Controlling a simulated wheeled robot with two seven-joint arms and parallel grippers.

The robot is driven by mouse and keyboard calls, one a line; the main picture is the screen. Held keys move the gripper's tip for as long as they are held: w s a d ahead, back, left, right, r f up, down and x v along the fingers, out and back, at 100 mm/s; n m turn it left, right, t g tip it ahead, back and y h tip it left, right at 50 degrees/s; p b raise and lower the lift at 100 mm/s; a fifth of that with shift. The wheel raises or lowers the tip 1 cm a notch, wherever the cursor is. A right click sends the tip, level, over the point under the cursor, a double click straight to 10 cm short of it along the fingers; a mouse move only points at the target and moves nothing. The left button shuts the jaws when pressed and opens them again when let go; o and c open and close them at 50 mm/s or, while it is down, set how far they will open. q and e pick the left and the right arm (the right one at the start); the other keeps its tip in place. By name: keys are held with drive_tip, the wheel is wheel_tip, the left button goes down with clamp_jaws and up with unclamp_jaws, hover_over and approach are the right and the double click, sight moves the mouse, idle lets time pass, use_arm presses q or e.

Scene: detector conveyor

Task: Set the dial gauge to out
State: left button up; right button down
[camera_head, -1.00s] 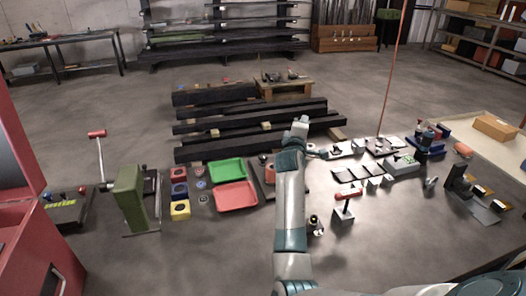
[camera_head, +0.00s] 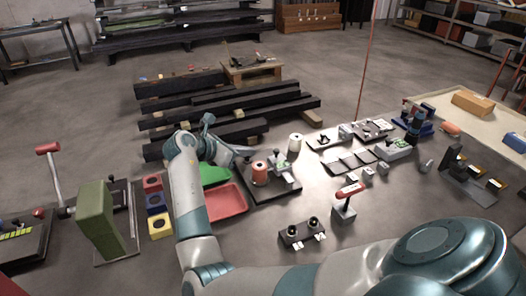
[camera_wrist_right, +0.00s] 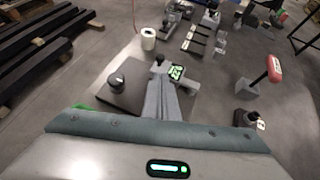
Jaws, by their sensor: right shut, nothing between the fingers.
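What looks like the dial gauge, a small grey device with a lit green display (camera_head: 279,161), stands on a dark base plate (camera_head: 287,189). The display also shows in the right wrist view (camera_wrist_right: 176,72). The gauge's setting is too small to read. My left gripper is out of view.
A white spool (camera_head: 295,142) stands behind the plate. Green (camera_head: 213,175) and red (camera_head: 226,202) trays lie to its left. A black box with two knobs (camera_head: 302,233) and a red-handled lever (camera_head: 347,196) stand nearer. Bare tabletop lies between them.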

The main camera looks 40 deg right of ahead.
drive_tip(key=p, duration=0.4)
hover_over(280, 166)
drive_tip(key=w+a, duration=0.3)
drive_tip(key=w, duration=0.2)
wheel_tip(280, 166, down, 4)
drive_tip(key=shift+s+d+f, duration=0.2)
drive_tip(key=shift+d+f, duration=0.25)
drive_tip(key=shift+f, duration=0.1)
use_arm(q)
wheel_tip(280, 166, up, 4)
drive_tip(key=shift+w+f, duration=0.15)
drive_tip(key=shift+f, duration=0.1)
